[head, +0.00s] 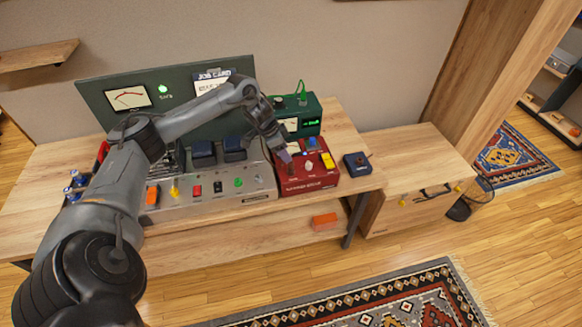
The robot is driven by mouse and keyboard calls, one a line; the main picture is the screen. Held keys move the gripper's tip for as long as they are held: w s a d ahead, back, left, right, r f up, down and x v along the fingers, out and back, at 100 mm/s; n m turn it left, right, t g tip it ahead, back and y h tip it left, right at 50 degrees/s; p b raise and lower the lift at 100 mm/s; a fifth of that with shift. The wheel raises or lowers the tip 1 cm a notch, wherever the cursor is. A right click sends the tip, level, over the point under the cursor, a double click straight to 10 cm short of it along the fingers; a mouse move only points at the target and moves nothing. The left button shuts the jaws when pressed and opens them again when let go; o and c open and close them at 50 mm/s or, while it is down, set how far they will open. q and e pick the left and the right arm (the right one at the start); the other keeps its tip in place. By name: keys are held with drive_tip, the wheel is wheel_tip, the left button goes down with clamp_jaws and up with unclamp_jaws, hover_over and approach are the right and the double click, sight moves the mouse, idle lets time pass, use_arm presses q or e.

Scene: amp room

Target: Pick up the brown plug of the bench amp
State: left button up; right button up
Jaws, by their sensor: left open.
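My left gripper (284,155) is open above the left part of a red box (308,184) on the bench. A small brownish piece (291,168) shows just below its fingertips; I take it for the brown plug, but it is partly hidden and I cannot tell if the fingers touch it. The red box also carries a yellow (328,161), a blue and a whitish piece. To its left stands the grey amp (222,200) with orange, yellow, red, black and green pieces along its front. My right gripper is not in view.
A green box (308,112) with a lit display stands behind the red box. A dark blue box (357,166) with a knob sits to the right. A green panel (105,88) with a meter rises behind. A wooden cabinet (410,160) adjoins the bench, its top mostly clear.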

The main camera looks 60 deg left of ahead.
sight(291, 167)
use_arm(q)
drive_tip(key=shift+s+d+b+x, duration=0.1)
drive_tip(key=shift+d+b+x, duration=0.1)
drive_tip(key=shift+x, duration=1.2)
drive_tip(key=shift+s+d+b+x, duration=0.1)
drive_tip(key=shift+d+b+x, duration=0.05)
drive_tip(key=shift+x, duration=1.3)
drive_tip(key=shift+c, duration=0.4)
clamp_jaws()
